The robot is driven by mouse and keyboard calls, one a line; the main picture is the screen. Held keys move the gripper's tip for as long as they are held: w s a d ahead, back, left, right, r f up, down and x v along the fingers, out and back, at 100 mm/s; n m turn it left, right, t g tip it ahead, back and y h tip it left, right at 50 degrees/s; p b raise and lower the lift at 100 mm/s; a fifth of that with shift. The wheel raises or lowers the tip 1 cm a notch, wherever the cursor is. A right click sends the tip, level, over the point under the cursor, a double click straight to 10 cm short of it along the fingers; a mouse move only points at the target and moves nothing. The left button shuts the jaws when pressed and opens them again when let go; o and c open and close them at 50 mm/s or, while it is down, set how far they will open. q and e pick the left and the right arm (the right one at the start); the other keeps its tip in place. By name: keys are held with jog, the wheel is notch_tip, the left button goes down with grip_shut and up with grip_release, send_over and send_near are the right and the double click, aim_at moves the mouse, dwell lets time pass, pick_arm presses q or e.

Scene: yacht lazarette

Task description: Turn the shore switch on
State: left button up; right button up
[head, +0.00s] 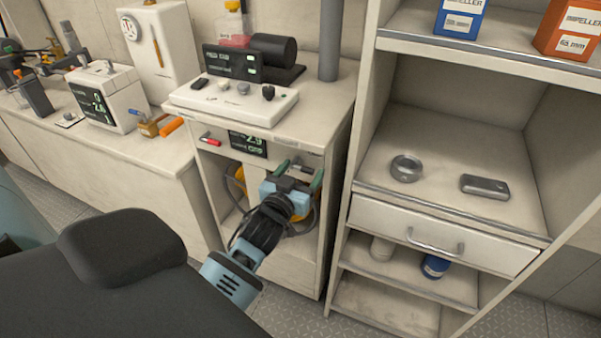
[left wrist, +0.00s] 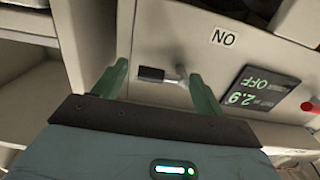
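An upside-down "ON" label (left wrist: 223,37) is near the lever. A dark display (left wrist: 258,92) beside it shows "2.9" and what looks like "OFF". My left gripper (head: 298,174) is open at the panel in the head view and partly hides the lever. My right gripper is not in view.
A red-handled switch (head: 211,140) is at the panel's left end. A white console (head: 232,103) stands on top of the cabinet. Below the panel is an open bay with an orange hose. A shelf unit with a drawer (head: 440,235) stands close on the right.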

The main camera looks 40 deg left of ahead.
pick_arm(q)
jog(key=c, duration=0.6)
jog(key=shift+f+m, duration=0.1)
jog(key=shift+m, duration=0.3)
jog(key=m, duration=0.3)
jog(key=shift+f+p, duration=0.35)
jog(key=shift+p, duration=0.05)
jog(key=a+m, duration=0.1)
jog(key=m, duration=0.3)
jog(key=f+m, duration=0.1)
jog(key=m, duration=0.4)
jog(key=a+f+m, duration=0.1)
jog(key=m, duration=0.4)
jog(key=shift+s+a+f+p, duration=0.15)
jog(key=shift+s+a+p, duration=0.2)
jog(key=shift+s, duration=0.05)
